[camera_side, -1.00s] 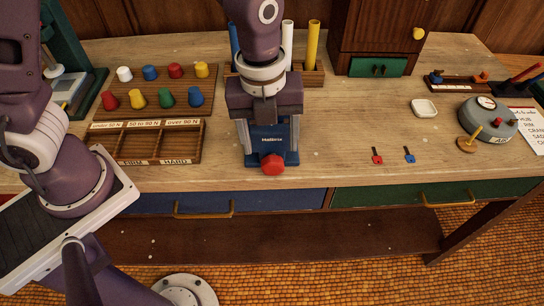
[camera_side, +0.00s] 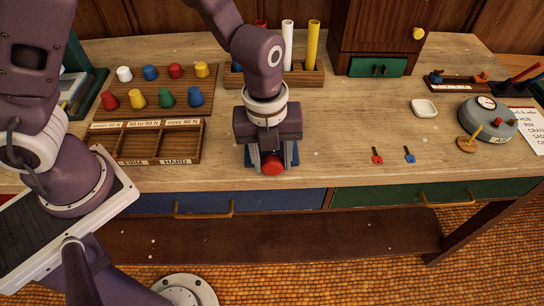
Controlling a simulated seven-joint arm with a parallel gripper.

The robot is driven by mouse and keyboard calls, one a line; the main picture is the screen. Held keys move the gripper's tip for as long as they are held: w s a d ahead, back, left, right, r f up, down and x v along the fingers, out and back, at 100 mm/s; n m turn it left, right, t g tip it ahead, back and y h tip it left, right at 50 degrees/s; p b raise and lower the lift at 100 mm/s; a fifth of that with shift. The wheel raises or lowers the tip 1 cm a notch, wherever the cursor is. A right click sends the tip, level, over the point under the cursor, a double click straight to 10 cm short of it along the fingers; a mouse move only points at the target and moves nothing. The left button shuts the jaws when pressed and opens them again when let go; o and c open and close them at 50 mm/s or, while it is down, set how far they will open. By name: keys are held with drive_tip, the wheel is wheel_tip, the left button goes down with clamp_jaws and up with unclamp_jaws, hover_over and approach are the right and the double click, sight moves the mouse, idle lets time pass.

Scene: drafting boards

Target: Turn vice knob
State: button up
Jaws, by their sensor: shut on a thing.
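The blue vice (camera_side: 291,153) stands near the front edge of the workbench, left of centre, mostly hidden behind my gripper. Its red knob (camera_side: 272,165) faces the front edge. My gripper (camera_side: 270,163) points down over the vice front, with a finger on each side of the red knob. It is shut on the knob. The far ends of the fingers and the exact contact are partly hidden.
A rack of coloured pegs (camera_side: 190,85) and a labelled sorting tray (camera_side: 190,143) stand to the left. Coloured tubes in a holder (camera_side: 305,78) stand behind. Red and blue keys (camera_side: 377,156) lie to the right, with a white dish (camera_side: 424,107) and a grey dial device (camera_side: 488,118) beyond.

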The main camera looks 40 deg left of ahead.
drive_tip(key=shift+w, duration=0.1)
drive_tip(key=g+y, duration=0.2)
drive_tip(key=shift+w+d+g+y, duration=0.25)
drive_tip(key=shift+g+y, duration=0.05)
drive_tip(key=shift+d+f+g+y, duration=0.1)
drive_tip(key=shift+f+g+y, duration=0.05)
drive_tip(key=shift+g+y, duration=0.45)
drive_tip(key=g+y, duration=0.3)
drive_tip(key=shift+w+d+f+g+y, duration=0.2)
drive_tip(key=shift+d+f+g+y, duration=0.1)
drive_tip(key=shift+g+y, duration=0.1)
drive_tip(key=o, duration=1.4)
drive_tip(key=shift+c, duration=0.2)
drive_tip(key=shift+r, duration=0.1)
